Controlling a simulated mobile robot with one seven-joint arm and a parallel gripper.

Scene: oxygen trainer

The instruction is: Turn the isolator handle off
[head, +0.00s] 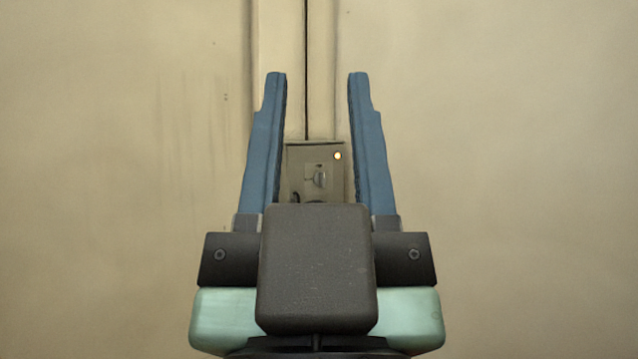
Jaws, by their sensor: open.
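Between the fingers, farther back, a small grey-brown box (298,160) is on the wall. On its face is a small metallic piece (319,178) that looks like the isolator handle; its exact position is too small to tell. The lower part of the box is hidden behind the dark body of my gripper. My fingers appear apart from the handle.
A dark vertical line, like a cable or seam (306,70), runs up from the box between paler vertical strips. The beige wall (500,150) on both sides is bare, with faint stains at left. No other objects show.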

